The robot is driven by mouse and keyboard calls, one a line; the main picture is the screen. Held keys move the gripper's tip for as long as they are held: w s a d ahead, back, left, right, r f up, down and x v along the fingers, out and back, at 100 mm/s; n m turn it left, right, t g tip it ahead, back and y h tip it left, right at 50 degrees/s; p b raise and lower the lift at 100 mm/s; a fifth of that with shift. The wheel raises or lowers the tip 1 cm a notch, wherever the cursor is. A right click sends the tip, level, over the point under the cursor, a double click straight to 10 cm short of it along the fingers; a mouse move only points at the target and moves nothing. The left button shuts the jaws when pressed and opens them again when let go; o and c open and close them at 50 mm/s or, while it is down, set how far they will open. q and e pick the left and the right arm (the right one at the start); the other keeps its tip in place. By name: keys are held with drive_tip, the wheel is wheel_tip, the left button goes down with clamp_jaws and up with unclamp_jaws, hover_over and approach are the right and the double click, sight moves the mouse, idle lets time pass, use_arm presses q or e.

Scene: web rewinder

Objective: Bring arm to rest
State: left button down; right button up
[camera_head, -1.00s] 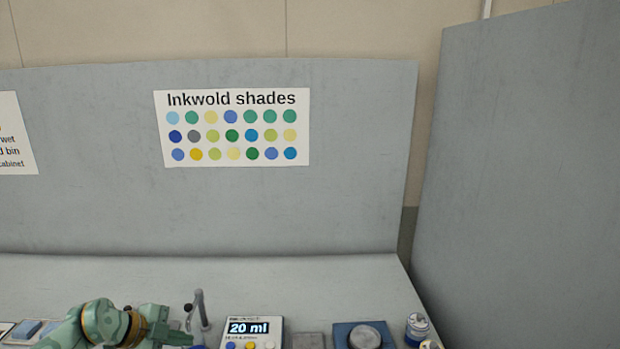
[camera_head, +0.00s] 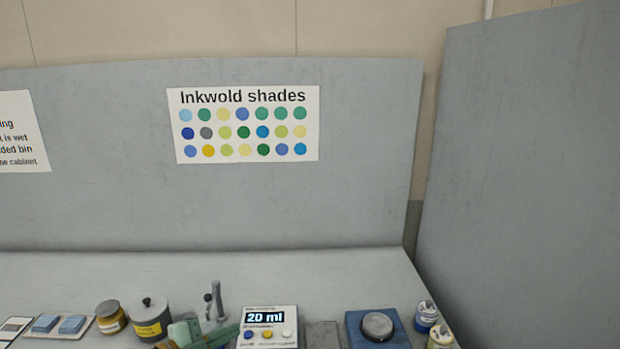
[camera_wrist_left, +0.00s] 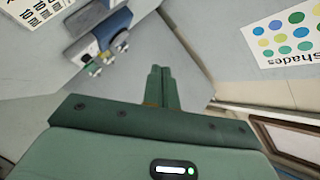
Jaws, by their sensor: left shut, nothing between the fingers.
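My left gripper (camera_head: 205,337) shows at the bottom edge of the head view, a green shape in front of the small tap and left of the dispenser with the "20 ml" display (camera_head: 268,325). In the left wrist view the two green fingers of my left gripper (camera_wrist_left: 159,72) lie together, with nothing between them. The gripper is shut and empty. The rest of the left arm is cut off below the head view. My right gripper is in neither view.
A tray with blue pads (camera_head: 72,325) lies left. Grey panels stand behind and right.

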use_arm(q)
drive_tip(key=s+r+n+t+y, duration=0.4)
drive_tip(key=n+t+y, duration=0.2)
drive_tip(key=n+t, duration=0.1)
drive_tip(key=s+a+f+n+g+y, duration=0.2)
drive_tip(key=s+a+f+g+y, duration=0.15)
drive_tip(key=s, duration=0.45)
drive_tip(key=s+a+f+n+g+y, duration=0.25)
drive_tip(key=s+a+g, duration=0.2)
drive_tip(key=s, duration=0.45)
drive_tip(key=s+a+f+n+g+y, duration=0.1)
drive_tip(key=s+a+f+g+y, duration=0.3)
drive_tip(key=s, duration=0.4)
drive_tip(key=s+d+f+g+h, duration=0.1)
drive_tip(key=s+d+f+h, duration=0.1)
drive_tip(key=f, duration=1)
drive_tip(key=s+d+f+g+h, duration=0.1)
drive_tip(key=s+d+f, duration=0.1)
drive_tip(key=f, duration=1)
drive_tip(key=s+f+n+g+h, duration=0.1)
drive_tip(key=s+f+n+g, duration=0.2)
drive_tip(key=s+f, duration=1.3)
drive_tip(key=s, duration=0.5)
drive_tip(key=shift+f+n+g+h, duration=0.3)
drive_tip(key=shift+f+n+h, duration=0.05)
drive_tip(key=shift+f+h, duration=0.05)
